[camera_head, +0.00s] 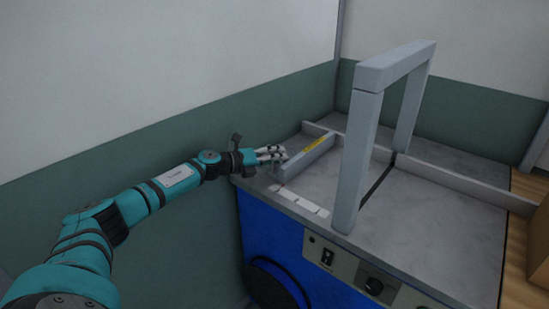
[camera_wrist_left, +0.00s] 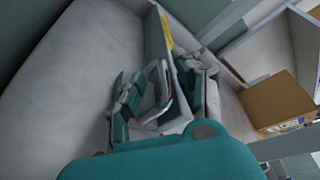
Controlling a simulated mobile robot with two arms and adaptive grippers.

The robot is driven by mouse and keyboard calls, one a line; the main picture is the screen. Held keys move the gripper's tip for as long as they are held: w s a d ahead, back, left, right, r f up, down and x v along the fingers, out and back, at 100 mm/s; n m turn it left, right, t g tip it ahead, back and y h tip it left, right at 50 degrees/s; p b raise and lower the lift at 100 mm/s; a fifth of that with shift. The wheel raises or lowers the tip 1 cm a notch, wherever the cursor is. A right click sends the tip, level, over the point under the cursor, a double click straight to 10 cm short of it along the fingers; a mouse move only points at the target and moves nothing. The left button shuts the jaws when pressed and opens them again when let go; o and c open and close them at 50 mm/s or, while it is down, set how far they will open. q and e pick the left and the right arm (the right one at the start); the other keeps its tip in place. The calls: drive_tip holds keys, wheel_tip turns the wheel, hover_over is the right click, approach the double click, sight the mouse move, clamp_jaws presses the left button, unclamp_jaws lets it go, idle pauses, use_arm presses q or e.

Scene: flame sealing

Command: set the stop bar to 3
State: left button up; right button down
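The stop bar (camera_head: 309,157) is a grey bar with a yellow label, lying across the left part of the grey machine top. It also shows in the left wrist view (camera_wrist_left: 154,38). My left gripper (camera_head: 284,153) is at the bar's near end. In the left wrist view its two fingers (camera_wrist_left: 177,88) lie on either side of that end. I cannot tell whether both touch it. White scale plates (camera_head: 308,205) run along the front edge, right of the bar's near end; their marks are too small to read. My right gripper is out of view.
A grey arch (camera_head: 361,150) stands over the machine to the right of the bar. A rail (camera_head: 455,183) runs along the back of the top. The blue front has a control panel (camera_head: 350,275). A cardboard box (camera_wrist_left: 275,103) shows at right in the wrist view.

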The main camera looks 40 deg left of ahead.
use_arm(q)
drive_tip(key=shift+r, duration=0.2)
wheel_tip(320, 180, up, 10)
drive_tip(key=shift+f, duration=0.25)
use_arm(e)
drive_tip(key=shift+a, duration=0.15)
use_arm(q)
drive_tip(key=shift+f, duration=0.1)
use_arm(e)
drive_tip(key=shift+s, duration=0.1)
